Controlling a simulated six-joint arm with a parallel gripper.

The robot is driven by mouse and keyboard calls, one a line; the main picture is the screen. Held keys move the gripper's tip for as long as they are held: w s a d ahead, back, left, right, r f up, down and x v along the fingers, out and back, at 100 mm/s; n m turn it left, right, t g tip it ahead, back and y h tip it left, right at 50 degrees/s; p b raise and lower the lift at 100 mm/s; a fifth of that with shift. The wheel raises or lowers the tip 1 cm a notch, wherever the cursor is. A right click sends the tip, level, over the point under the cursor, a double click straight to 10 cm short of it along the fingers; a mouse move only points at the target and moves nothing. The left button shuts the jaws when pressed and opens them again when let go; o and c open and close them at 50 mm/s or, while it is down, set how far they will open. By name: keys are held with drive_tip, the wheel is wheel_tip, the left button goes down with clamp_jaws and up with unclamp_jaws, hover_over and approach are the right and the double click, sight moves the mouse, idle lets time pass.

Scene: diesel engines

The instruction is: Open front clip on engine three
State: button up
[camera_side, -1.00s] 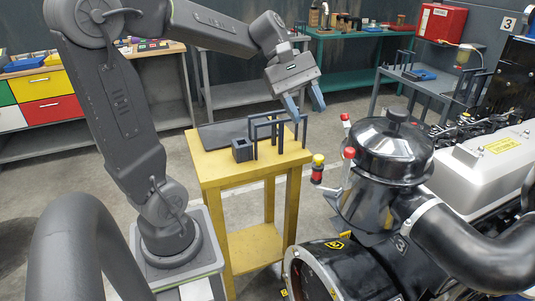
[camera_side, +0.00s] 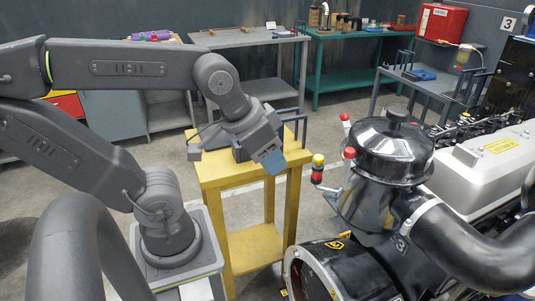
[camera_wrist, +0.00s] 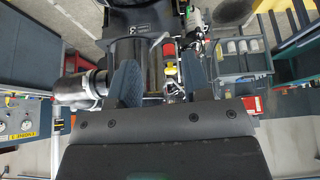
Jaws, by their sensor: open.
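Engine three (camera_side: 385,265), marked with a 3, stands at the right of the side view. Its black air cleaner canister (camera_side: 392,150) has red-tipped levers beside it, a nearer one (camera_side: 349,153) and a farther one (camera_side: 345,118). A yellow-and-red knob (camera_side: 318,160) sits to their left. I cannot tell for sure which of these is the front clip. My gripper (camera_side: 273,166) is open and empty, pointing down over the yellow stand, left of the knob and apart from it. In the wrist view its blue fingers (camera_wrist: 160,85) frame a red-and-yellow part (camera_wrist: 169,68) beyond them.
The yellow stand (camera_side: 215,172) is below my gripper, with a dark rack on it partly hidden by my arm. A black hose (camera_side: 460,232) and silver cover (camera_side: 490,160) lie right of the canister. Benches line the back; open floor lies between.

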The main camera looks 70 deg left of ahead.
idle(0.3)
drive_tip(key=shift+c, duration=0.7)
drive_tip(key=shift+g+y, duration=0.6)
drive_tip(key=shift+y, duration=0.1)
drive_tip(key=w+r, duration=0.2)
drive_tip(key=r, duration=0.1)
drive_tip(key=w+r, duration=0.6)
drive_tip(key=shift+w+d+r, duration=0.15)
drive_tip(key=shift+d+r, duration=0.05)
drive_tip(key=shift+d, duration=0.05)
clamp_jaws()
drive_tip(key=n+g+y, duration=0.1)
drive_tip(key=y, duration=0.1)
approach(349, 126)
drive_tip(key=shift+w+a+r+x, duration=0.1)
drive_tip(key=shift+a+x, duration=0.05)
drive_tip(key=shift+x, duration=0.75)
drive_tip(key=shift+w+a+r+x, duration=0.1)
drive_tip(key=shift+w+x, duration=0.05)
drive_tip(key=shift+x, duration=0.8)
drive_tip(key=shift+w+a+r+x, duration=0.1)
drive_tip(key=shift+a+x, duration=0.05)
drive_tip(key=shift+x, duration=0.75)
